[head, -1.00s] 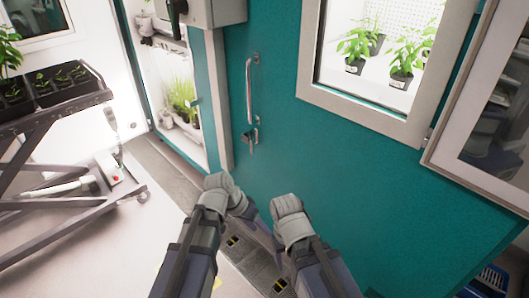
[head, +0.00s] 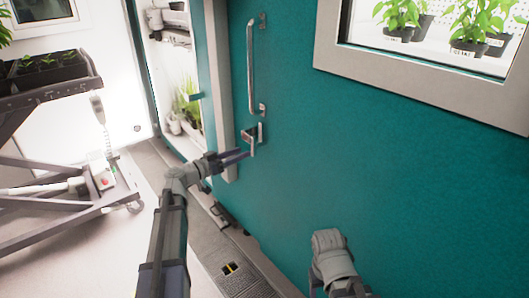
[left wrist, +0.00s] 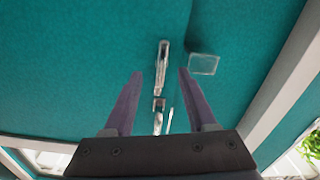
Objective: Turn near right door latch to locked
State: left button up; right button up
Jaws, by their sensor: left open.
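The teal door (head: 300,150) fills the middle and right of the head view. Its small metal latch (head: 252,139), with a reddish part at its left, sits just below a long vertical pull handle (head: 250,65). My left gripper (head: 243,155) is open, its fingers pointing right at the door just below and left of the latch. In the left wrist view, the open fingers (left wrist: 162,85) frame metal fittings (left wrist: 160,88) on the teal surface, with nothing gripped. I cannot tell whether they touch. The latch's exact turn is too small to read. My right arm shows at the bottom, its gripper hidden.
A window with potted plants (head: 483,28) is set in the door at upper right. A chamber with shelves and grass-like plants (head: 188,100) opens left of the door frame. A grey cart with seedling trays (head: 50,75) stands at the left.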

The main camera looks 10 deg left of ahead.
aim_at(251, 147)
pick_arm(q)
jog(key=shift+w+r, duration=0.1)
jog(key=shift+w, duration=0.05)
jog(key=shift+w+d, duration=0.1)
jog(key=shift+w, duration=0.15)
jog(key=shift+x, duration=3.5)
jog(key=shift+c, duration=0.2)
grip_shut()
